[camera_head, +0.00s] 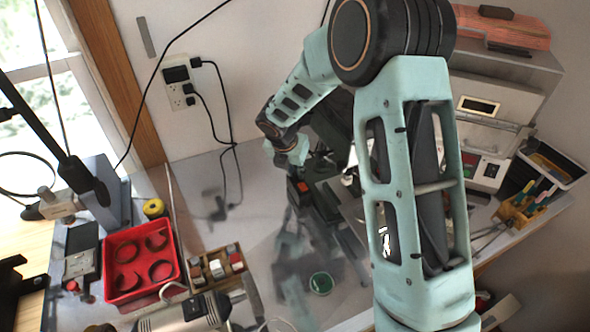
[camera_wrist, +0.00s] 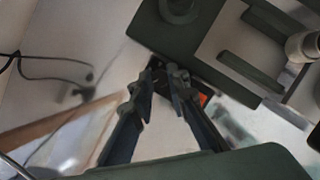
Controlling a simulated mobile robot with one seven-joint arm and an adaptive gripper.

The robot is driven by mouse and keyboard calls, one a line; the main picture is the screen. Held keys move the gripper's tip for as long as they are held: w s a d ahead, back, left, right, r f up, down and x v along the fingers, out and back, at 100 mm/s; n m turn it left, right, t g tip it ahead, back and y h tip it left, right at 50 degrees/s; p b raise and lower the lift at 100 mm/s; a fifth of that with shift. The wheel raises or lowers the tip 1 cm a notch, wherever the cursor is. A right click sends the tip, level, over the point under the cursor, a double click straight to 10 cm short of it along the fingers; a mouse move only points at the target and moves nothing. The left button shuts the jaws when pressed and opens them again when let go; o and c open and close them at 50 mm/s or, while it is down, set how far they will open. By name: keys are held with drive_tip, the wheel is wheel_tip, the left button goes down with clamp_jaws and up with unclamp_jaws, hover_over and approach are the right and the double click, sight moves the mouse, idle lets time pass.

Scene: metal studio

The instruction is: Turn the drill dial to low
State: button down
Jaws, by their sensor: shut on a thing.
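The drill (camera_head: 327,203) is a dark green bench machine at the back of the grey worktop in the head view, partly behind my arm. Its dark body fills the upper middle of the wrist view (camera_wrist: 168,38). A small orange-red part (camera_head: 303,187) is on its front; it also shows in the wrist view (camera_wrist: 203,98), just right of my fingertips. My gripper (camera_wrist: 163,75) has its two dark fingers converging on a small dark part there, which I take to be the drill dial. The fingertips cover most of it, so its setting cannot be read.
A wall outlet (camera_head: 180,87) with hanging cables is behind. A tool holder (camera_head: 522,208) is at right.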

drive_tip(key=c, duration=2.2)
unclamp_jaws()
drive_tip(key=shift+o, duration=0.2)
drive_tip(key=shift+r, duration=0.1)
drive_tip(key=v, duration=1.2)
